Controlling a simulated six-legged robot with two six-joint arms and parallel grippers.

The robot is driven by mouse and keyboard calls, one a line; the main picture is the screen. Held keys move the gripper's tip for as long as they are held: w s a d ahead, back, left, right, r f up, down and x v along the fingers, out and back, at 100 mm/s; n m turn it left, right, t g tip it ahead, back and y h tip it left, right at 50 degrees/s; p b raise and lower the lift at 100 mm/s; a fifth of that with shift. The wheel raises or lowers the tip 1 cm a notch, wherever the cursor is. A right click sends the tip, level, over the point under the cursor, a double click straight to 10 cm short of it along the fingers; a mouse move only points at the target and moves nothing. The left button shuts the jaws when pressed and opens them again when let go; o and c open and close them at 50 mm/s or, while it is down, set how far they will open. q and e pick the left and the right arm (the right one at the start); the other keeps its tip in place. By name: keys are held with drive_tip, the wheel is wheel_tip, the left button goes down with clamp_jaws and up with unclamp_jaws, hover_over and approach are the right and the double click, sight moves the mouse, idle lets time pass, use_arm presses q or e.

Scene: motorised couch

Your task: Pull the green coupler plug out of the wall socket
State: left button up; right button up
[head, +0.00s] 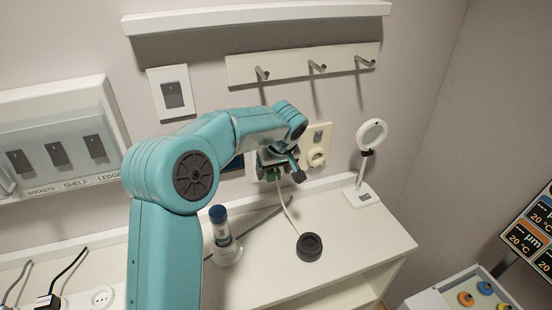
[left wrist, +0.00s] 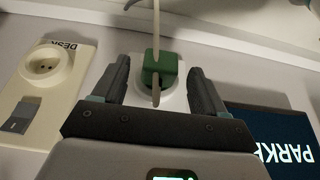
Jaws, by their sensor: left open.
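The green coupler plug (left wrist: 160,68) sits at a round white wall socket (left wrist: 174,98) in the left wrist view, with a pale cord running from it. My left gripper (left wrist: 160,84) is open, one finger on each side of the plug, with gaps showing between. In the head view my left gripper (head: 280,168) is at the wall, and only a bit of the green plug (head: 273,174) shows beside it. The cord (head: 287,211) hangs down to the shelf top. How deep the plug sits in the socket is hidden. My right gripper is not in view.
A beige socket plate (head: 316,147) is right of my gripper, and a dark sign (left wrist: 275,135) is on its other side. A blue-capped bottle (head: 222,236), black round base (head: 310,245) and mirror stand (head: 365,165) stand on the white cabinet (head: 350,235). Hooks (head: 317,67) are above.

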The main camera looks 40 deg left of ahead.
use_arm(q)
drive_tip(key=shift+s+a+f, duration=0.15)
drive_tip(key=shift+s+a, duration=0.05)
drive_tip(key=shift+a, duration=0.05)
drive_tip(key=shift+a+f, duration=0.1)
drive_tip(key=shift+w+d+f, duration=0.1)
drive_tip(key=shift+w+d, duration=0.15)
drive_tip(key=shift+w, duration=0.25)
drive_tip(key=c, duration=0.5)
drive_tip(key=shift+s+a, duration=0.2)
drive_tip(key=shift+s, duration=0.15)
drive_tip(key=c, duration=0.6)
drive_tip(key=shift+o, duration=0.8)
drive_tip(key=shift+w+d, duration=0.15)
drive_tip(key=shift+c, duration=0.9)
drive_tip(key=shift+d+b, duration=0.25)
drive_tip(key=shift+b, duration=0.2)
drive_tip(key=shift+s+d+b, duration=0.4)
drive_tip(key=shift+d+b, duration=0.2)
drive_tip(key=shift+d, duration=0.05)
drive_tip(key=shift+s+d+b, duration=0.4)
drive_tip(key=shift+d+b, duration=0.2)
drive_tip(key=shift+d, duration=0.05)
